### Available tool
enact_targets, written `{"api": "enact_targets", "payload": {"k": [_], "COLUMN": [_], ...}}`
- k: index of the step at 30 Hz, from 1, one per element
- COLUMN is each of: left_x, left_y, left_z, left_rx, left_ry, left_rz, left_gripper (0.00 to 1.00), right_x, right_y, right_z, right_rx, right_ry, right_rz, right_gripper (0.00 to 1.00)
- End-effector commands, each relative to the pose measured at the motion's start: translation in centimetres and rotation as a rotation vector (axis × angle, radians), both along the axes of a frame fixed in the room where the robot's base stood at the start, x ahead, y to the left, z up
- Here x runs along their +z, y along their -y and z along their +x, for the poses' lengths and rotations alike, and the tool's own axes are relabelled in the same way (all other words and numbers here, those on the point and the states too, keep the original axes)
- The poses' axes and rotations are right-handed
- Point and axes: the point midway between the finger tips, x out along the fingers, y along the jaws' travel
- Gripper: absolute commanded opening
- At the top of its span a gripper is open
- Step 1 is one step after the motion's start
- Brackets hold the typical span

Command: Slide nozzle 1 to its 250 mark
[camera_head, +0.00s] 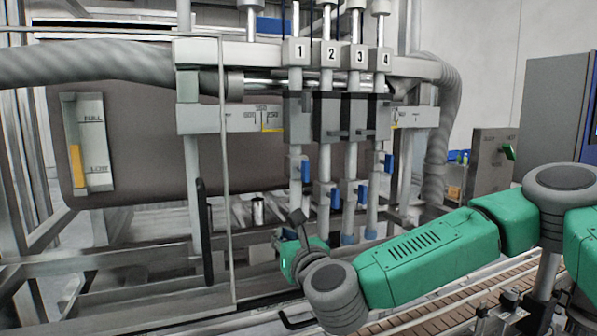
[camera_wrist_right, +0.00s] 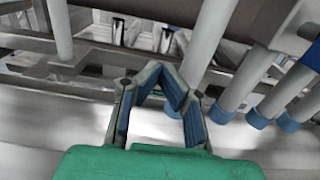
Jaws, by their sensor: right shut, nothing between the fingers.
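Nozzle 1 is the leftmost of the row of numbered nozzles, under the label plate "1" (camera_head: 299,52). Its grey carriage block (camera_head: 297,120) sits on the horizontal rail, and its upright tube has a blue lever (camera_head: 306,170). A white scale plate (camera_head: 240,119) with printed numbers and a yellow mark lies just left of the block; the small numbers are hard to read. My right gripper (camera_head: 297,216) is below nozzle 1, near the tube's lower end, shut and empty. In the right wrist view its blue-padded fingers (camera_wrist_right: 168,76) come together in front of pale tubes. My left gripper is out of view.
Nozzles 2 (camera_head: 328,120), 3 and 4 stand close together to the right. An upright dark door handle (camera_head: 204,230) and thin frame edge stand left of my gripper. A slatted conveyor (camera_head: 440,300) runs below my right arm. Metal frame bars surround the work area.

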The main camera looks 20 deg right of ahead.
Motion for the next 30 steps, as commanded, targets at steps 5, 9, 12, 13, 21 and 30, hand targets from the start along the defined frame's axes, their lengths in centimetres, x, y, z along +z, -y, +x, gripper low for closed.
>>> {"api": "enact_targets", "payload": {"k": [5, 9, 12, 13, 21, 30], "left_x": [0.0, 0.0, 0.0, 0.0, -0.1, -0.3], "left_y": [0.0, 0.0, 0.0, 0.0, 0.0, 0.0], "left_z": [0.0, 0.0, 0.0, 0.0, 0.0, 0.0], "left_rx": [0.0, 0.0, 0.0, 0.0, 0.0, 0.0], "left_ry": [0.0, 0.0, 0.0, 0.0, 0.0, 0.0], "left_rz": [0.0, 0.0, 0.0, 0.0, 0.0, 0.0], "left_gripper": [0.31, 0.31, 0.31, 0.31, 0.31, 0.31], "right_x": [0.0, 0.0, 0.0, 0.0, 0.0, 0.0], "right_y": [0.0, 0.0, 0.0, 0.0, 0.4, 1.2], "right_z": [0.0, 0.0, 0.0, 0.0, 0.0, 0.1], "right_rx": [0.0, 0.0, 0.0, 0.0, 0.0, -0.001], "right_ry": [0.0, 0.0, 0.0, 0.0, 0.0, 0.0], "right_rz": [0.0, 0.0, 0.0, 0.0, 0.0, 0.0], "right_gripper": [0.0, 0.0, 0.0, 0.0, 0.0, 0.0]}}
